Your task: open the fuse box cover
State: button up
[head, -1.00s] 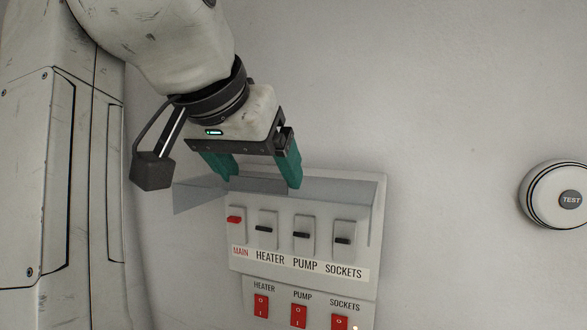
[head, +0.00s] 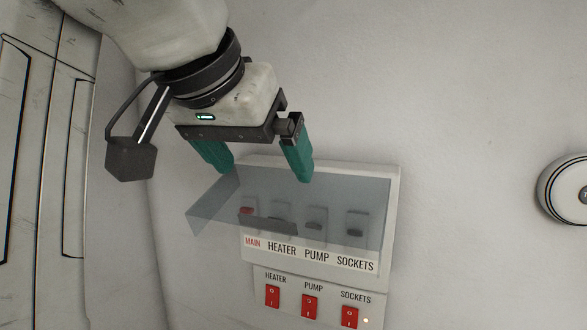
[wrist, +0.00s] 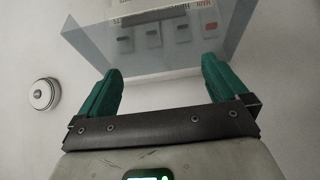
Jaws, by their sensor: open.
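The fuse box (head: 393,205) is on the wall, with a see-through grey cover (head: 345,195) along its top. The cover slants down and outward in front of the breaker switches, which show through it. A dark strip (head: 267,225) lies on the cover's lower edge. My gripper (head: 265,173) is open and empty, with green fingers spread just above the cover's upper part. In the wrist view the cover (wrist: 160,57) lies just beyond the fingertips (wrist: 162,65). I cannot tell whether a finger touches it.
Below the cover are the labels MAIN, HEATER, PUMP and SOCKETS. Three red rocker switches (head: 309,307) sit lower, with a small lit lamp (head: 366,321) beside the right one. A round TEST button unit (head: 568,190) is on the wall at right. The wall between is clear.

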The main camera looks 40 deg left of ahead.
jog(key=s+d, duration=0.2)
jog(key=s, duration=0.7)
jog(key=shift+s+d, duration=0.15)
jog(key=shift+s, duration=0.05)
jog(key=w+f+t+y+b, duration=0.25)
jog(key=f+t+b, duration=0.65)
jog(key=f+b, duration=0.8)
jog(key=w+a+f+p, duration=0.3)
jog(key=w+p, duration=0.2)
jog(key=w, duration=0.6)
jog(key=shift+a+f+p, duration=0.15)
jog(key=shift+f+p, duration=0.05)
jog(key=shift+p, duration=0.1)
jog(key=shift+h, duration=0.25)
jog(key=c, duration=1.3)
